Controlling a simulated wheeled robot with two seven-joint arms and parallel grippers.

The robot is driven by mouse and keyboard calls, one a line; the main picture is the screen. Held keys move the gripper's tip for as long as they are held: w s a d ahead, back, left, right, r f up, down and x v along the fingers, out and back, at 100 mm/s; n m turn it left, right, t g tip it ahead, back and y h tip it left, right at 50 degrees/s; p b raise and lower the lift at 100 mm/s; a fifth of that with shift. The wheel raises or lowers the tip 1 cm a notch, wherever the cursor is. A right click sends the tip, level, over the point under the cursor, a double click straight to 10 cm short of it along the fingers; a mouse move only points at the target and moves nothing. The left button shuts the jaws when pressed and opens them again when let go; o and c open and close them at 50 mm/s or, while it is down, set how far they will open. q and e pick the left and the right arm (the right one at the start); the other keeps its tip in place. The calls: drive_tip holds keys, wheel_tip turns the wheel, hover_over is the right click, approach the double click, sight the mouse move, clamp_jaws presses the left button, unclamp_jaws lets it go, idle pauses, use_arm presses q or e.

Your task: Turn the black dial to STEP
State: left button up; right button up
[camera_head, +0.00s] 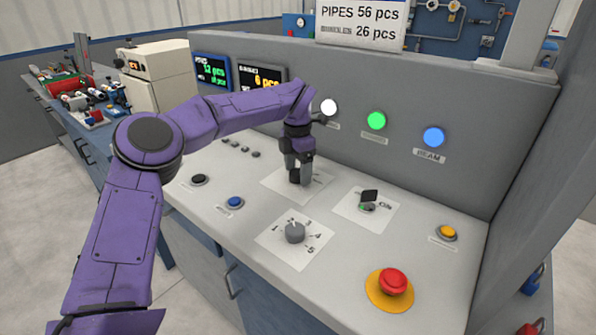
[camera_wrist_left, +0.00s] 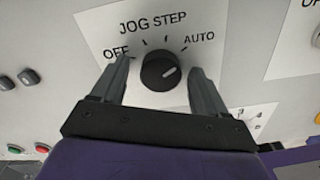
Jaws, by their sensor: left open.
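The black dial (camera_wrist_left: 158,74) sits on a white plate (camera_wrist_left: 100,22) marked OFF, JOG, STEP and AUTO. Its white pointer line is on the right side of the knob and slants up to the right, roughly toward AUTO. My left gripper (camera_wrist_left: 160,66) is open, one finger on each side of the dial. A gap shows between each finger and the knob. In the head view my left gripper (camera_head: 300,180) reaches down over the dial's plate (camera_head: 277,180) and mostly hides the dial. My right gripper is in neither view.
A grey numbered knob (camera_head: 295,233) stands in front of the dial, and a black-handled switch (camera_head: 368,200) to its right. A blue button (camera_head: 235,202), a yellow button (camera_head: 447,233) and a red mushroom button (camera_head: 393,281) are also on the console. An upright panel (camera_head: 470,110) rises behind.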

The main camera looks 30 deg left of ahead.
use_arm(q)
drive_tip(key=shift+s+f, duration=0.1)
drive_tip(key=shift+s, duration=0.1)
drive_tip(key=shift+w, duration=0.1)
drive_tip(key=c, duration=1.1)
drive_tip(key=shift+o, duration=0.2)
drive_tip(key=shift+n, duration=0.3)
drive_tip(key=n, duration=0.3)
drive_tip(key=shift+b, duration=0.35)
drive_tip(key=shift+n+b, duration=0.5)
drive_tip(key=shift+n, duration=1.6)
drive_tip(key=o, duration=1.1)
drive_tip(key=shift+c, duration=0.2)
